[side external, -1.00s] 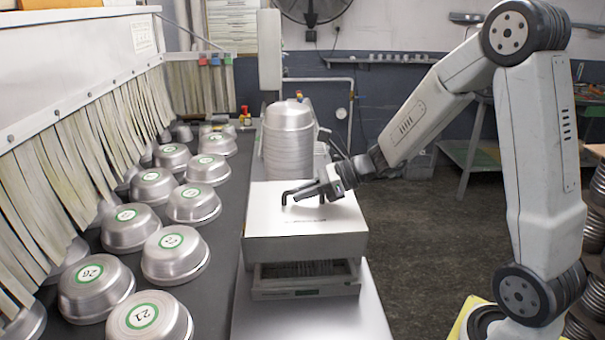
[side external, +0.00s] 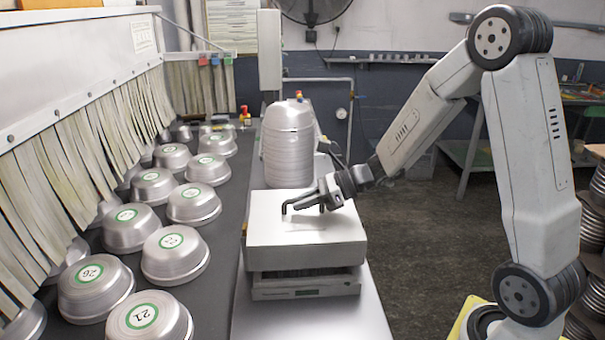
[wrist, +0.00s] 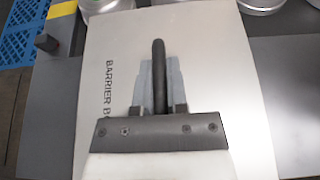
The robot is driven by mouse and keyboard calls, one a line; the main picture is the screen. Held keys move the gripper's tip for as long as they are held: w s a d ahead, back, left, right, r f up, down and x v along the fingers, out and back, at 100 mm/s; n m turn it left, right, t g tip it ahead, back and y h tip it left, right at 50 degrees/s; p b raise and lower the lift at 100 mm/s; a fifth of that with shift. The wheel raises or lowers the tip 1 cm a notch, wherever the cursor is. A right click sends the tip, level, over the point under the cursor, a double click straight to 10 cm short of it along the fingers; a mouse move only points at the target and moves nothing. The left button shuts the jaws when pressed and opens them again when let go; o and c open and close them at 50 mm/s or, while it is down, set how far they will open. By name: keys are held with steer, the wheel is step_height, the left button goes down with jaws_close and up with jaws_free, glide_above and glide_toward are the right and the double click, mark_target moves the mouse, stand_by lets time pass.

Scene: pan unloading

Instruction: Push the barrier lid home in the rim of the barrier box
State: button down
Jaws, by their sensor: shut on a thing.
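The barrier lid (side external: 305,245) is a deep white cover with a black handle (wrist: 159,70) on top. The wrist view shows lettering starting "BARRIER B" on the lid's top (wrist: 205,70). My gripper (side external: 310,202) is shut on the handle, and the fingers (wrist: 163,108) lie across it. The barrier box (side external: 305,290) is grey, with a small label on its front. The lid sits over it, looking nearly level, with a low strip of the box showing below. The rim is hidden under the lid, so I cannot tell how it is seated.
The box stands on a light bench (side external: 310,320). A tall stack of metal pans (side external: 288,150) stands close behind. On the left, a dark belt (side external: 225,215) carries numbered upturned pans (side external: 175,255). The floor to the right (side external: 420,240) is open.

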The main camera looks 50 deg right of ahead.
mark_target(308, 212)
steer(key=shift+f, duration=1.7)
steer(key=shift+f, duration=0.9)
stand_by(1.3)
steer(key=c, duration=0.6)
jaws_free()
steer(key=shift+f, duration=0.1)
steer(key=shift+d, duration=0.1)
steer(key=shift+v, duration=3.85)
steer(key=shift+x, duration=3.9)
